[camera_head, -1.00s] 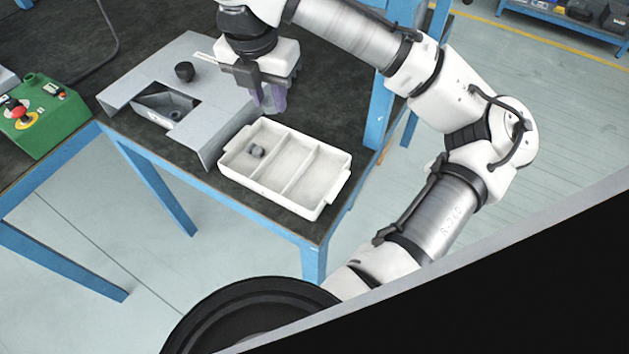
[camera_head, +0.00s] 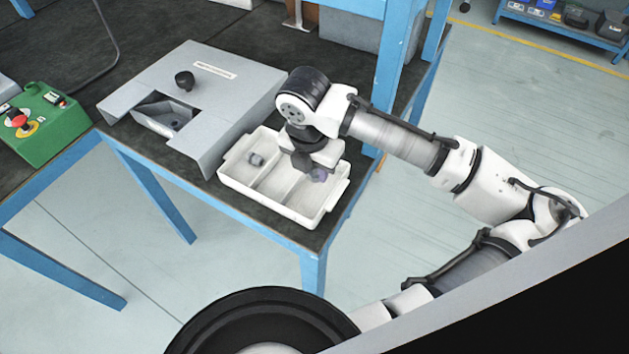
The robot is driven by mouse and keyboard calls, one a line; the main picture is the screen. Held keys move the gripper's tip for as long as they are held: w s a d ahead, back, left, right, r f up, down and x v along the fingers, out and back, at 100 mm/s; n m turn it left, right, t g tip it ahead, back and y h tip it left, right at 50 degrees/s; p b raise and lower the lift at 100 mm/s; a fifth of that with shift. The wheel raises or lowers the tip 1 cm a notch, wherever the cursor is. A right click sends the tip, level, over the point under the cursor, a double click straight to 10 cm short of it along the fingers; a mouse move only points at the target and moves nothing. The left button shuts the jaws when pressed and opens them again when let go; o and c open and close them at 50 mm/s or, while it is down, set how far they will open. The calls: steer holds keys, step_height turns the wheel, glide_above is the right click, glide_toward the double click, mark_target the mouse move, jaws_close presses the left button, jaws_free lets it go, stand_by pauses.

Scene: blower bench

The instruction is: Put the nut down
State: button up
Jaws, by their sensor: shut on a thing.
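My gripper (camera_head: 317,176) points down at the white tray (camera_head: 259,196), over its right-hand part. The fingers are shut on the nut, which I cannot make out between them. The fingertips look close to the tray, but I cannot tell their exact height or whether the nut touches the floor of a compartment. The tray has three compartments. A small grey piece (camera_head: 257,159) lies in the left one. The middle compartment looks empty where it shows, and my gripper hides part of the right one.
A grey metal housing (camera_head: 235,95) with an opening stands left of the tray, with a black knob-like part (camera_head: 184,80) on top. A green control box (camera_head: 42,124) with a red button is at far left. A blue bench post (camera_head: 392,75) rises behind my arm.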

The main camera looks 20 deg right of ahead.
steer(key=shift+f, duration=2.65)
steer(key=shift+f, duration=0.15)
steer(key=o, duration=0.7)
steer(key=r, duration=0.4)
steer(key=a+r, duration=0.1)
steer(key=r, duration=0.3)
steer(key=s+r, duration=0.1)
steer(key=r, duration=0.3)
steer(key=shift+a+r, duration=0.15)
steer(key=shift+a, duration=0.05)
